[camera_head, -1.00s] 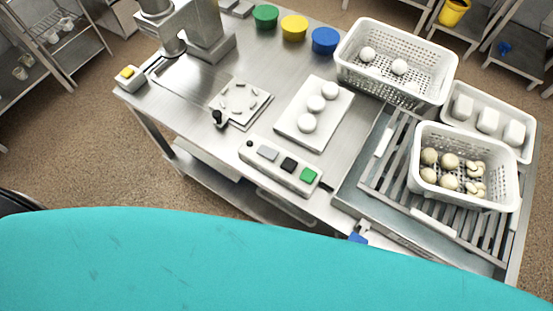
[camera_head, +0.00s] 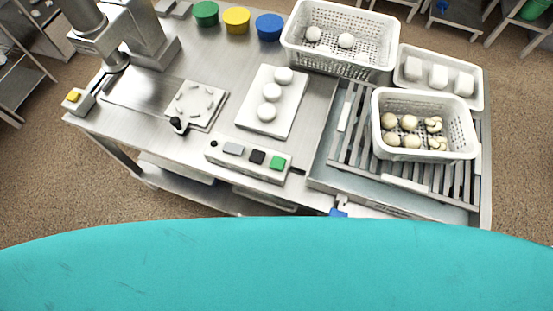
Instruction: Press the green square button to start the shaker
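The green square button (camera_head: 277,163) is at the right end of a white control box (camera_head: 216,157) near the front edge of the steel table. A black square button (camera_head: 257,157) and a grey one (camera_head: 234,149) sit to its left, with a small black knob at the left end. The shaker is a slatted steel platform (camera_head: 349,159) at the right of the table. A white perforated basket (camera_head: 468,145) holding several pale round pieces, some of them cut, stands on it. Neither of my grippers is in view.
A white tray (camera_head: 474,104) holds three white blocks. A white board (camera_head: 288,117) carries three white balls. Green (camera_head: 206,14), yellow (camera_head: 236,20) and blue (camera_head: 269,27) tubs stand at the back. My turquoise body fills the bottom.

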